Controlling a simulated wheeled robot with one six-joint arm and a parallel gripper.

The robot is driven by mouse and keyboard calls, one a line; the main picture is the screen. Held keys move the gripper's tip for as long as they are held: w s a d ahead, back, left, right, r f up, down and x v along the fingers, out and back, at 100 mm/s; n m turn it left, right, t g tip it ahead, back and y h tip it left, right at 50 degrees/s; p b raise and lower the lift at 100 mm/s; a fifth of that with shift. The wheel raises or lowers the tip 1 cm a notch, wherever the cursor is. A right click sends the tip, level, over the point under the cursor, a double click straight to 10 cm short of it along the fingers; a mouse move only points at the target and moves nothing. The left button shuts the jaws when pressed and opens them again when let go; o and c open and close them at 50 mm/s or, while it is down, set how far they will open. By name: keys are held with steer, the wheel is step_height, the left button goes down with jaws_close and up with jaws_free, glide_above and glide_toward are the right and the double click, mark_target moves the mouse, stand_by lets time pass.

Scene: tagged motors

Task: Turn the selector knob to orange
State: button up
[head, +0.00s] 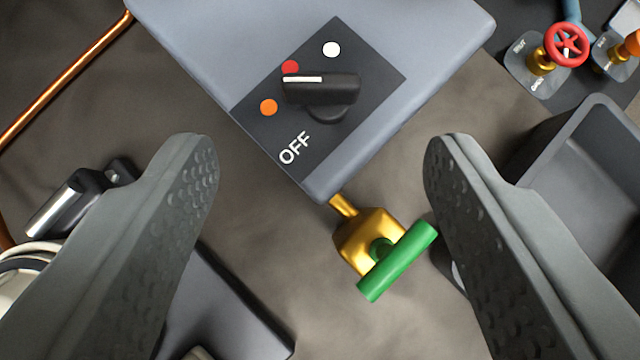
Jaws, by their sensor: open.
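The selector knob (325,88) is black with a white pointer line, on a dark plate (378,75) of a grey-blue box. Its pointer end lies to the left, just below and touching or overlapping the red dot (290,67) in the picture. The orange dot (268,107) is lower left of the pointer end, the white dot (331,49) is above the knob, and the OFF label (295,148) is below. My gripper (320,145) is open and empty. Its two grey fingers are wide apart, with their tips lower in the picture than the knob, one to each side.
A brass valve with a green T-handle (398,262) stands below the box, between my fingers. A grey open bin (590,190) is at the right. A red handwheel valve (566,45) is at the upper right. A copper pipe (60,80) runs at the upper left.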

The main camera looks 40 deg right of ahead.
steer(key=v, duration=0.9)
steer(key=shift+s+a+r, duration=0.15)
steer(key=shift+r, duration=0.15)
steer(key=s+a+f+n+t+y, duration=0.2)
steer(key=s+a+n+t+y, duration=0.1)
steer(key=s, duration=0.4)
steer(key=s+a+f+n+t+y, duration=0.2)
steer(key=s+a+n+t+y, duration=0.1)
steer(key=s+a+n+t, duration=0.2)
steer(key=s+t, duration=0.2)
steer(key=s, duration=0.1)
steer(key=shift+s+a+f+n+t, duration=0.2)
steer(key=shift+a+n+t, duration=0.1)
steer(key=shift+t, duration=0.1)
